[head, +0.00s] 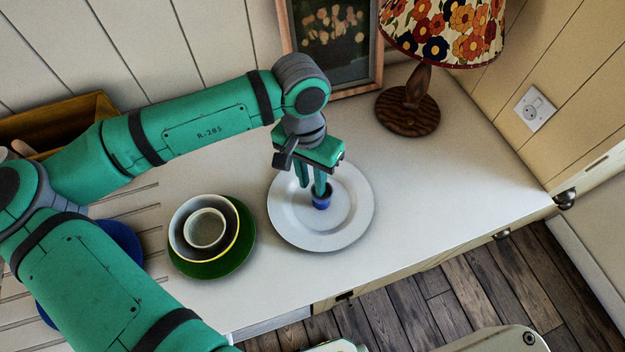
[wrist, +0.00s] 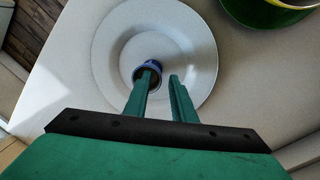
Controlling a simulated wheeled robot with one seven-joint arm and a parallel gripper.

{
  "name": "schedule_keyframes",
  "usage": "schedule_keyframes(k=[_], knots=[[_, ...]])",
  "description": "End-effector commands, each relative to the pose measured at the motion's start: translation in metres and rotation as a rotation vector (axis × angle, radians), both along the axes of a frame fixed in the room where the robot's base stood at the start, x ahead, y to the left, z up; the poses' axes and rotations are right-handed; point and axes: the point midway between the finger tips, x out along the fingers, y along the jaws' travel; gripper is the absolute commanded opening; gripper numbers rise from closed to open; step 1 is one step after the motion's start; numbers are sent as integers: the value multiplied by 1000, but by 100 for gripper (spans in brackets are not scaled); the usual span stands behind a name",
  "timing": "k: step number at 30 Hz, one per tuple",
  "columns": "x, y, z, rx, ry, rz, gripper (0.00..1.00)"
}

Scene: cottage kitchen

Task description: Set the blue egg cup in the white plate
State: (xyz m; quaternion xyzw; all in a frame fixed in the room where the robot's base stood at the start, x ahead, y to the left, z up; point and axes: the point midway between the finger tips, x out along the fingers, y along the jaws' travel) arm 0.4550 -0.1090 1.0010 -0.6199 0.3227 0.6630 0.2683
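The white plate (head: 352,230) lies on the pale counter, below my gripper; it also shows in the wrist view (wrist: 197,38). The small blue egg cup (head: 321,203) appears to stand upright on the plate, within its well. In the wrist view the egg cup (wrist: 137,77) has one finger of my gripper reaching into its mouth. The other finger is outside the cup, with a gap between it and the rim. My gripper (head: 312,189) points down with its fingers apart; its tips also show in the wrist view (wrist: 162,74). The cup's base is partly hidden.
A green plate (head: 218,268) with stacked bowls (head: 176,240) stands left of the white plate. A lamp (head: 408,112) and a picture frame (head: 375,40) are at the back. A blue dish (head: 125,245) is partly behind my arm. Counter to the right is clear.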

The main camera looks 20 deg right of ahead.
Motion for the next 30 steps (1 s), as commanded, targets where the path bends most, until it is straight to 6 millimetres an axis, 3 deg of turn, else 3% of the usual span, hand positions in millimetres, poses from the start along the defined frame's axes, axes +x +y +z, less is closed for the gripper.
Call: schedule_keyframes(k=[15, 21, 30], knots=[[9, 3, 97, -1, -1, -3, 23], [10, 4, 114, -1, -1, -2, 23], [10, 4, 116, -1, 1, -1, 23]])
